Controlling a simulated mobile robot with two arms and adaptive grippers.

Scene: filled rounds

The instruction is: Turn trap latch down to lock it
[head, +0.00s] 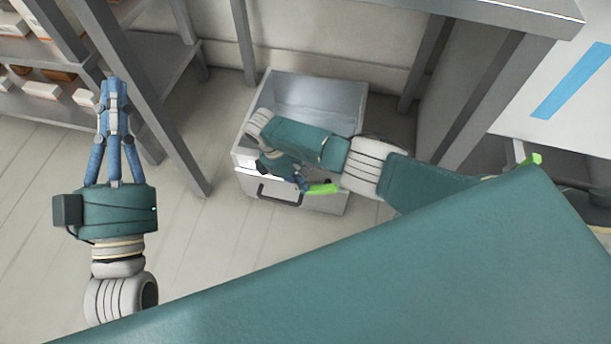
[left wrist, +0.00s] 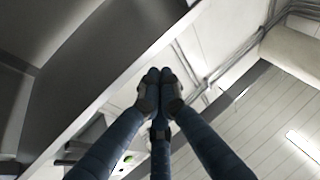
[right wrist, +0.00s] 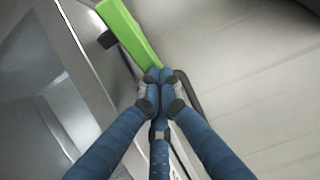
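The trap appears to be a grey metal box (head: 318,95) on the floor, with an open top and a dark bar handle (head: 278,198) on its pale front. The bright green latch (head: 323,189) is at the front upper edge; in the right wrist view the latch (right wrist: 130,32) runs slantwise from the upper left to my fingertips. My right gripper (head: 301,183) has its fingertips together at the latch's end (right wrist: 160,76); whether they touch it I cannot tell. My right arm covers part of the box. My left gripper (head: 113,90) is shut and empty, well left of the box.
A shelf rack with boxes (head: 42,90) stands at the upper left, its grey post (head: 165,130) between my left gripper and the box. Table legs (head: 425,60) stand behind. A small green piece (head: 535,158) shows at the right. Bare floor (head: 215,240) lies left of the box.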

